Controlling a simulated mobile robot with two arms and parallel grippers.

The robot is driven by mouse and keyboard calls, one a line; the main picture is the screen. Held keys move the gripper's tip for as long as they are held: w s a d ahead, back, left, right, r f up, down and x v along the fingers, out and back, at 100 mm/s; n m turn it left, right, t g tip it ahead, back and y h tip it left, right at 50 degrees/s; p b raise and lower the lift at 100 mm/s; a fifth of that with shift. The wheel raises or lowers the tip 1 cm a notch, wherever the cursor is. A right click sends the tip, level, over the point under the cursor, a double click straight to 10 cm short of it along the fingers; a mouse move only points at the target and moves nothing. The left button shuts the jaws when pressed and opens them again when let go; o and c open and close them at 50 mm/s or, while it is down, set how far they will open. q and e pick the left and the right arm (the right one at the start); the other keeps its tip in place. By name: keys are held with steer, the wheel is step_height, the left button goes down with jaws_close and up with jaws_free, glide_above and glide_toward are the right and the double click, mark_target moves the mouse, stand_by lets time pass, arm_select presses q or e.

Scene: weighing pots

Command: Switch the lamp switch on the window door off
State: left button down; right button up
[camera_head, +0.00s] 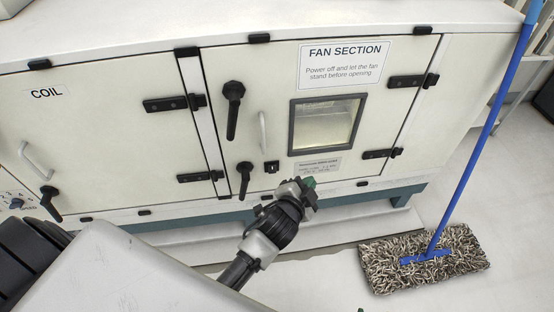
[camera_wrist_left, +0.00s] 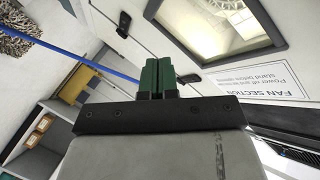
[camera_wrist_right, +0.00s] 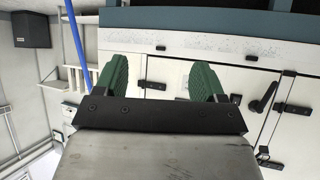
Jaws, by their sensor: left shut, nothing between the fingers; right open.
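The window door (camera_head: 275,115) is the pale FAN SECTION door with a framed window (camera_head: 327,125), which looks lit inside. A small black switch (camera_head: 271,167) sits left of and below the window, beside a small label. My left gripper (camera_head: 307,186) is shut and empty, in front of the door's lower part, to the right of and below the switch in the picture. Its green fingertips (camera_wrist_left: 157,68) meet in the left wrist view, where the window (camera_wrist_left: 225,22) shows but I cannot make out the switch. My right gripper (camera_wrist_right: 158,80) is open and empty.
Black lever handles (camera_head: 233,108) and a pale pull handle (camera_head: 263,132) stand out left of the window. Black hinges (camera_head: 407,81) line the door's right edge. A blue-handled mop (camera_head: 425,258) stands at right.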

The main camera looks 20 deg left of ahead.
arm_select(q)
steer(key=s+a+f+m+g+y+p, duration=0.1)
steer(key=s+a+f+g+y+p, duration=0.1)
steer(key=a+g+y+p, duration=0.4)
steer(key=shift+s+f+g+y+p, duration=0.35)
steer(key=shift+f+g+p, duration=0.2)
steer(key=shift+g+p, duration=0.3)
arm_select(e)
steer(key=s+d+f+g+h, duration=0.1)
steer(key=s+d+f+g, duration=0.1)
steer(key=s, duration=0.6)
steer(key=s+d+f+g+h, duration=0.1)
steer(key=s+d+f+g, duration=0.1)
steer(key=s, duration=0.7)
steer(key=s+d+f+g, duration=0.2)
steer(key=s+d+g, duration=0.1)
steer(key=s+g, duration=0.3)
steer(key=s, duration=0.2)
steer(key=shift+s+d+f+m+h, duration=0.15)
steer(key=shift+s+f+m+h, duration=0.15)
steer(key=shift+s+f+h, duration=0.1)
arm_select(q)
steer(key=shift+a, duration=0.1)
arm_select(e)
steer(key=shift+w, duration=0.1)
